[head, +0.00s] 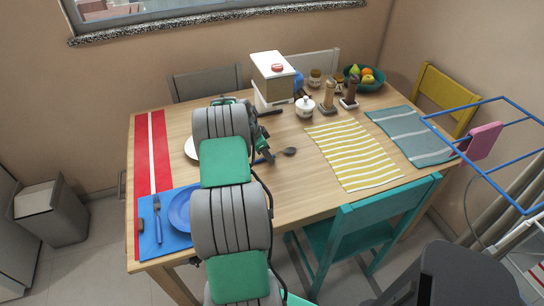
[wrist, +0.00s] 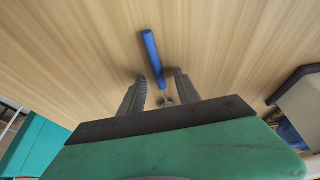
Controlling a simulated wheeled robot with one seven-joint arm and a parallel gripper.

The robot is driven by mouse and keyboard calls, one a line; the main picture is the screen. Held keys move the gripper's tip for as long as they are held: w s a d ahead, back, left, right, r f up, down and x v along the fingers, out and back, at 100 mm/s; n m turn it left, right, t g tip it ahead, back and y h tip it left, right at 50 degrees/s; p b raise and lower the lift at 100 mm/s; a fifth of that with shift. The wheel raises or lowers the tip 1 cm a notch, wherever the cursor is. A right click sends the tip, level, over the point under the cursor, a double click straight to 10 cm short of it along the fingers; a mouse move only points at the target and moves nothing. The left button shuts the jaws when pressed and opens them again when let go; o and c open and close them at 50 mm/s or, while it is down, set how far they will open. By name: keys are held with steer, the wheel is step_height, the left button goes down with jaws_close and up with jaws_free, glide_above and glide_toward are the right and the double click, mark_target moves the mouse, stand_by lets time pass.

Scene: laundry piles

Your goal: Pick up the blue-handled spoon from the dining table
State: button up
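The blue-handled spoon (head: 289,151) lies on the wooden dining table (head: 290,195), its dark bowl end to the right of my gripper (head: 264,151) in the head view. Most of its handle is hidden there by my arm. In the wrist view, the blue handle of the spoon (wrist: 152,56) extends ahead of my gripper (wrist: 161,76). Its lower end and the grey neck lie between the two fingers. The fingers are apart, with a gap on each side of the spoon. I cannot tell the exact height above the table.
A yellow striped mat (head: 352,155) lies right of the spoon. A white-and-wood box (head: 273,80), white pot (head: 304,107), grinders and fruit bowl (head: 364,84) stand behind. A blue plate (head: 184,211) and fork (head: 157,218) are at left. A teal chair (head: 366,222) stands in front.

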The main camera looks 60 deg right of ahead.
steer(key=shift+f, duration=0.1)
jaws_close()
stand_by(0.4)
